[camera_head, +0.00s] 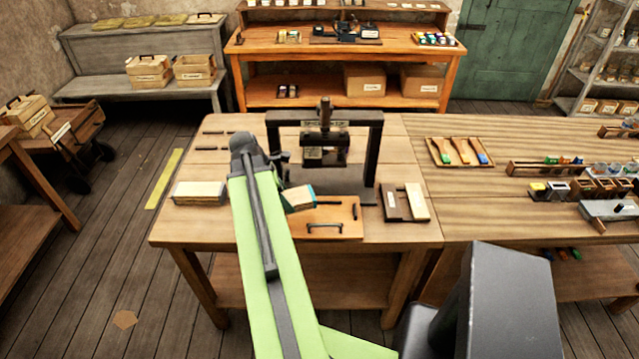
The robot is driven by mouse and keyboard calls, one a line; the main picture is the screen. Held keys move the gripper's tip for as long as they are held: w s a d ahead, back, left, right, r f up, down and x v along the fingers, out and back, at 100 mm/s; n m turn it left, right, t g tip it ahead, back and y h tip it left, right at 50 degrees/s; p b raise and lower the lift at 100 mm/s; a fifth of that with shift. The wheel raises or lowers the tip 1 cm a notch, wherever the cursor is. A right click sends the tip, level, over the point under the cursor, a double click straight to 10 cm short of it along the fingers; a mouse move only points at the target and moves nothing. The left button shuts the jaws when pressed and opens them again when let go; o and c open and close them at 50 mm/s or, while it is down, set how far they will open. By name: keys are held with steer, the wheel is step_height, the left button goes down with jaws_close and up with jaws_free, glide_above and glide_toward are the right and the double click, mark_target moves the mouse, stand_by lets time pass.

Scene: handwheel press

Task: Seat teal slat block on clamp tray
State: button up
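A pale wooden block with a teal end (299,198), likely the teal slat block, shows just right of my green arm. It looks tilted and overlaps the back left corner of an orange-brown tray (318,232). I cannot tell whether it touches the tray or hangs above it. The tray has a dark handle at its front and a dark bar at its right side, and it lies in front of the black press (325,150). My gripper (281,168) is near the press's left post, above and left of the block in the picture. Its fingers are small and dark, and their opening is unclear.
A stack of pale slats (200,193) lies left of my arm on the table (190,235). A dark and a pale slat (404,203) lie right of the tray. The press frame stands close behind. A tray of coloured brushes (460,152) is further right.

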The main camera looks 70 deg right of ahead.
steer(key=s+d+r+m+y+p, duration=0.15)
steer(key=s+d+m, duration=0.25)
steer(key=s+d, duration=0.5)
steer(key=shift+n+g, duration=0.3)
steer(key=shift+g, duration=0.1)
steer(key=f+b, duration=0.2)
steer(key=a+f+b, duration=0.1)
steer(key=f+b, duration=0.1)
steer(key=s+f+b, duration=0.1)
steer(key=f+b, duration=0.1)
steer(key=shift+s+a+f+b, duration=0.1)
steer(key=shift+a+f+b, duration=0.1)
steer(key=shift+f+b, duration=0.15)
steer(key=shift+f+b, duration=1.1)
steer(key=shift+b, duration=0.05)
stand_by(0.5)
steer(key=o, duration=1.8)
steer(key=shift+r, duration=0.1)
steer(key=p+v, duration=1.5)
steer(key=v, duration=0.1)
steer(key=shift+s+a+r, duration=0.1)
steer(key=shift+a+r, duration=0.1)
steer(key=shift+r, duration=0.05)
steer(key=shift+w+a+r+p, duration=0.1)
steer(key=shift+w+r+p, duration=0.25)
steer(key=shift+p, duration=0.3)
